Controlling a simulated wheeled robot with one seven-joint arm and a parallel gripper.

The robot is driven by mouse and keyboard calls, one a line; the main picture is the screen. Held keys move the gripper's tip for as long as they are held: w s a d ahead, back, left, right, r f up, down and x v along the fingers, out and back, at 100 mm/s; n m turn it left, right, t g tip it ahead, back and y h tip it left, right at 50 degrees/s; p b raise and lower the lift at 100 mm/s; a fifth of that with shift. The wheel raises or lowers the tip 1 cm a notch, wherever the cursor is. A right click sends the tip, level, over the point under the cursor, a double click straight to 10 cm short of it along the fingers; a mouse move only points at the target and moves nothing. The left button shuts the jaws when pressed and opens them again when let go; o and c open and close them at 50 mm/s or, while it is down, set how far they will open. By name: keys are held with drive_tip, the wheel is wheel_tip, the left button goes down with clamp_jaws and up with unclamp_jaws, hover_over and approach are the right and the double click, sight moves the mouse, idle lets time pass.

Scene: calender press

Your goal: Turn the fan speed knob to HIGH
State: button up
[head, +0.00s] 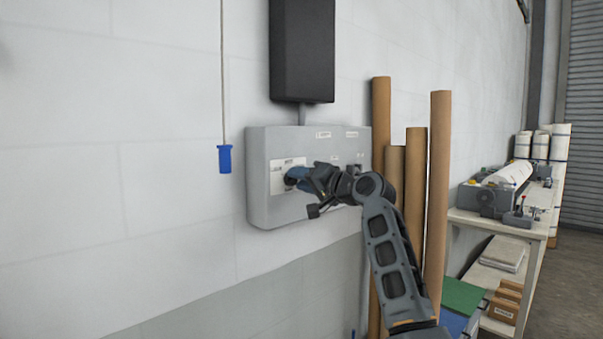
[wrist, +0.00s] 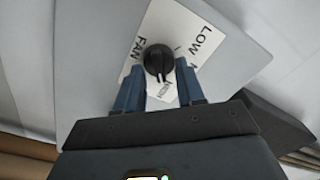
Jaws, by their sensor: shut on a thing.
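The fan speed knob (wrist: 158,60) is round and black, on a white label plate (wrist: 205,22) of the grey control box (head: 268,215). The plate reads FAN and LOW in the wrist view; a smaller word between my fingers is only partly legible. A light mark on the knob points toward the bottom of that view, near this smaller word. My gripper (wrist: 160,70) has one blue finger on each side of the knob and is shut on it. In the head view my gripper (head: 300,177) hides most of the knob.
A dark box (head: 303,50) is mounted above the control box. A blue pull handle (head: 224,158) hangs on a cord to the left. Tall cardboard tubes (head: 438,180) lean against the wall close to my arm. A workbench (head: 500,220) stands at the right.

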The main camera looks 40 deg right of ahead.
drive_tip(key=shift+m+p, duration=0.35)
drive_tip(key=shift+m, duration=0.55)
drive_tip(key=shift+d+f, duration=0.1)
drive_tip(key=o, duration=1)
drive_tip(key=shift+s, duration=0.15)
drive_tip(key=s+b, duration=0.2)
drive_tip(key=s, duration=0.5)
drive_tip(key=shift+s+d, duration=0.1)
drive_tip(key=shift+s, duration=0.2)
